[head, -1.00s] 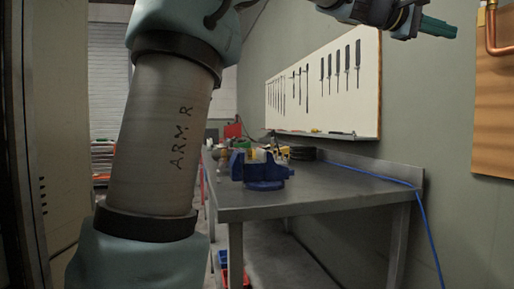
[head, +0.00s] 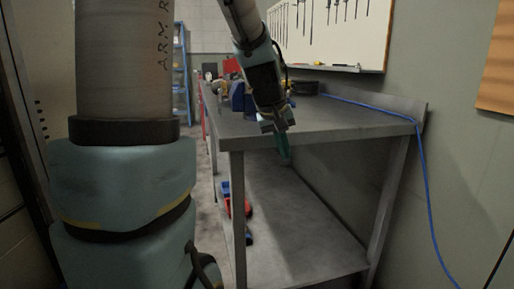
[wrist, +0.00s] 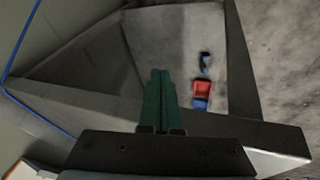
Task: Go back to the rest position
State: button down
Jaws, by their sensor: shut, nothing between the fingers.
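My gripper (head: 284,148) hangs from my arm in the head view, pointing down in front of the near edge of the metal workbench (head: 340,122). In the wrist view my gripper (wrist: 160,75) shows its two green fingers side by side, pressed together with nothing between them. The fingers touch nothing that I can see. My arm's large lower links fill the left of the head view.
A blue vise (head: 241,98) stands on the bench, partly behind my arm. Red and blue bins (wrist: 202,92) lie below the bench. A blue cable (head: 424,170) hangs over the bench's right end. A tool board (head: 330,32) is on the wall.

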jog(key=s+a+f+m+g+y, duration=0.1)
jog(key=s+a+f+g+y, duration=0.15)
jog(key=s+a+f, duration=1.05)
notch_tip(320, 180, up, 20)
jog(key=w+p, duration=0.1)
jog(key=p, duration=1.6)
jog(key=shift+a+f+m, duration=0.15)
jog(key=shift+a+m, duration=0.15)
jog(key=shift+a, duration=0.1)
jog(key=shift+d+y, duration=0.1)
jog(key=shift+y, duration=0.15)
